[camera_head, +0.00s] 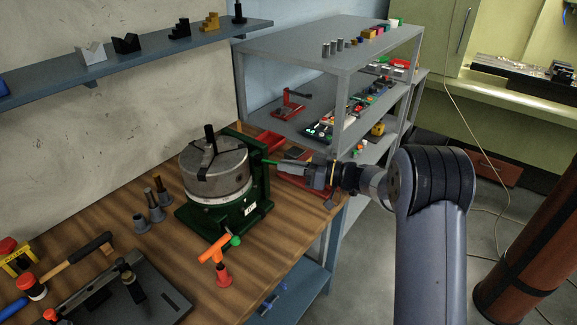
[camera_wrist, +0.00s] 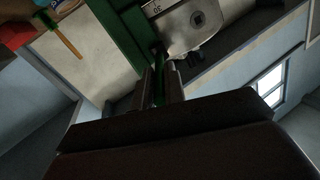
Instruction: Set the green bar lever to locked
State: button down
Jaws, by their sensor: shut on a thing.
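The green bar lever (camera_head: 277,162) juts out to the right from the upper side of the green-based rotary table (camera_head: 225,218), which carries a grey three-jaw chuck (camera_head: 214,172). My gripper (camera_head: 305,172) comes from the right and is shut on the lever's outer part. In the wrist view the lever (camera_wrist: 159,88) lies between the two fingers of my gripper (camera_wrist: 164,80), running away to the green housing (camera_wrist: 123,28) and the graduated dial (camera_wrist: 193,24). The fingers hide part of the lever. I cannot read a locked or unlocked mark.
A hammer (camera_head: 78,251) and several grey holders (camera_head: 148,210) are on the wooden bench (camera_head: 268,238). A grey shelf unit (camera_head: 300,48) with many small parts stands behind my gripper.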

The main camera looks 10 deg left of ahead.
jog(key=c, duration=1.5)
grip_release()
jog(key=shift+w, duration=0.1)
jog(key=d, duration=0.3)
jog(key=d+b, duration=0.1)
jog(key=d, duration=0.3)
jog(key=s+d+b, duration=0.1)
jog(key=d, duration=0.2)
jog(key=shift+d, duration=0.35)
jog(key=a, duration=0.3)
jog(key=a+p, duration=0.1)
jog(key=a, duration=0.3)
jog(key=a+p, duration=0.1)
jog(key=a, duration=0.2)
jog(key=shift+w+a, duration=0.3)
jog(key=shift+w, duration=0.1)
jog(key=shift+a, duration=0.3)
jog(key=shift+s+d+m+t+b, duration=0.2)
jog(key=shift+m+t+b, duration=0.1)
jog(key=shift+t, duration=0.2)
jog(key=shift+w, duration=0.15)
